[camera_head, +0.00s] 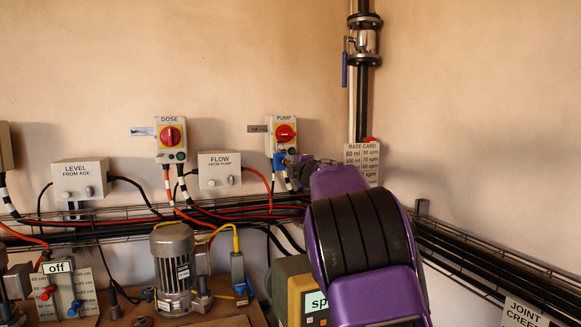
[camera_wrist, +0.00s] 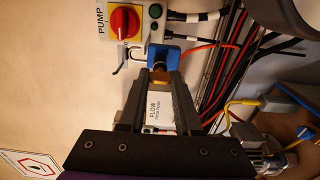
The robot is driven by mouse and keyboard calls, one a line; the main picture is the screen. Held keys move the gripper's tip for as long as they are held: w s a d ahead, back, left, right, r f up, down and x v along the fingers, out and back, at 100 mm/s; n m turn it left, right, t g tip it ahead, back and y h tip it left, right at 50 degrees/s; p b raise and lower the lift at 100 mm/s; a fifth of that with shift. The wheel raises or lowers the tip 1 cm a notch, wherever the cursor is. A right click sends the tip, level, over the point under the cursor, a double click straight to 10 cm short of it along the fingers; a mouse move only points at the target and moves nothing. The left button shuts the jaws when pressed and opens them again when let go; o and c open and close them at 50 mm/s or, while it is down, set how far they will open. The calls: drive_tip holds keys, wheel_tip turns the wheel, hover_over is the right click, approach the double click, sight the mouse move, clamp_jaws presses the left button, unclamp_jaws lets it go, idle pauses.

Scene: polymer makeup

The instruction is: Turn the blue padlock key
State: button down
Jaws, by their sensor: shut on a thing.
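The blue padlock (camera_head: 278,161) hangs under the PUMP switch box (camera_head: 281,131) on the wall; it also shows in the wrist view (camera_wrist: 166,57). A brass key (camera_wrist: 161,76) with a dark shank points into the padlock's near face. My gripper (camera_wrist: 161,80) is shut on the key's head, one finger on each side. In the head view my gripper (camera_head: 291,160) reaches the padlock from the right, and its tips are small there. The key itself is too small to make out in that view.
Cables run along a wire tray (camera_head: 130,228) below the boxes. The FLOW box (camera_head: 219,172) is to the left. A rate card (camera_head: 362,158) is behind my wrist. A motor (camera_head: 174,265) stands lower left. A dark pipe (camera_head: 361,105) runs up the corner.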

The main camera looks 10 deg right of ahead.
drive_tip(key=c, duration=0.6)
unclamp_jaws()
drive_tip(key=shift+s, duration=0.1)
drive_tip(key=s+d+b, duration=0.1)
drive_tip(key=s, duration=0.4)
drive_tip(key=s+d+b, duration=0.1)
drive_tip(key=s, duration=0.5)
drive_tip(key=s+d+b, duration=0.1)
drive_tip(key=s, duration=0.5)
drive_tip(key=shift+d, duration=0.2)
